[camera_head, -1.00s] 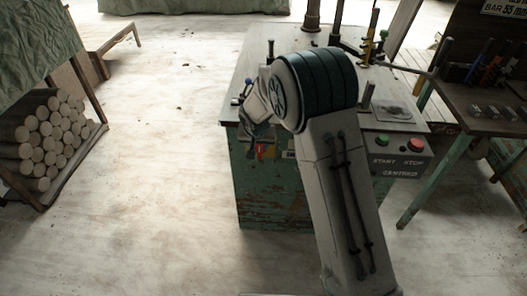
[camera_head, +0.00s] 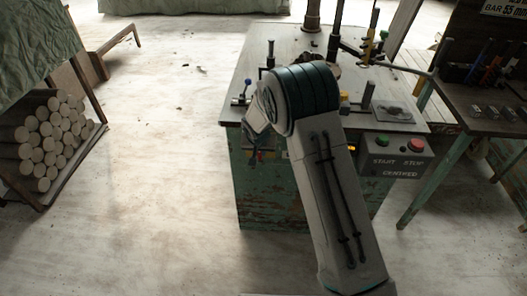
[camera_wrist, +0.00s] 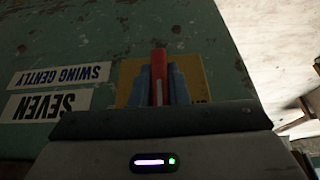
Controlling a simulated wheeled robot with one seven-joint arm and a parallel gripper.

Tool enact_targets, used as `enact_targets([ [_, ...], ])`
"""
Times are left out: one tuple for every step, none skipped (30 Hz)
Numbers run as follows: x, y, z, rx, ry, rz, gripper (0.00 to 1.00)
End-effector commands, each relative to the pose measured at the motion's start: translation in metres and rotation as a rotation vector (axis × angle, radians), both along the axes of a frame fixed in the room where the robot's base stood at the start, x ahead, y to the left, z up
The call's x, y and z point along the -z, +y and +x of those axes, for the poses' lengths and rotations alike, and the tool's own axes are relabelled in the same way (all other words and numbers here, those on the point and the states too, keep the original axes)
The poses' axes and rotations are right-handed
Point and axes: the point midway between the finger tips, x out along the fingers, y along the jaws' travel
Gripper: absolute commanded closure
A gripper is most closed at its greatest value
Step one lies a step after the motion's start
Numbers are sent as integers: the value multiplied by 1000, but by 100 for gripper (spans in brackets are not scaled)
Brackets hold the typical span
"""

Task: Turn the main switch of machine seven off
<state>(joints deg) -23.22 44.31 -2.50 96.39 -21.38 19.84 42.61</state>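Machine seven is a worn green cabinet (camera_head: 270,195) with a grey top. In the wrist view its green face (camera_wrist: 90,35) carries upside-down labels reading SEVEN (camera_wrist: 52,104) and SWING GENTLY (camera_wrist: 60,75). Beside them is a yellow plate (camera_wrist: 203,80) with the red handle (camera_wrist: 159,60) of the main switch. The handle stands roughly square to the lines of lettering. My gripper (camera_wrist: 160,85) has a blue-grey finger close on each side of the handle, with no clear gap showing. The handle's lower part is hidden. In the head view my gripper (camera_head: 252,150) is at the cabinet's front left.
A grey START/STOP box with a green button (camera_head: 381,142) and a red button (camera_head: 416,145) is on the cabinet's front right. Posts and small levers stand on top. A side table (camera_head: 480,105) is at right, a log rack (camera_head: 50,140) at left. The floor between is clear.

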Motion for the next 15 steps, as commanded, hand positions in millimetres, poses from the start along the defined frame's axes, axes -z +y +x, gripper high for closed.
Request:
enact_targets([
  [0,-17,0,5,1,0,100],
  [0,-12,0,4,1,-2,100],
  [0,-9,0,4,1,-4,100],
  [0,-8,0,5,1,-6,100],
  [1,-7,0,5,1,-9,100],
  [1,-7,1,6,2,-14,100],
  [1,-6,1,6,3,-19,100],
  [1,-5,1,6,2,-26,100],
  [2,-4,1,5,2,-35,100],
  [2,-4,1,5,2,-44,100],
  [2,-3,1,6,2,-55,100],
  [3,-2,1,4,2,-71,100],
  [3,-2,1,4,3,-86,100],
  [4,-1,0,4,2,-101,100],
  [4,0,1,3,3,-125,100],
])
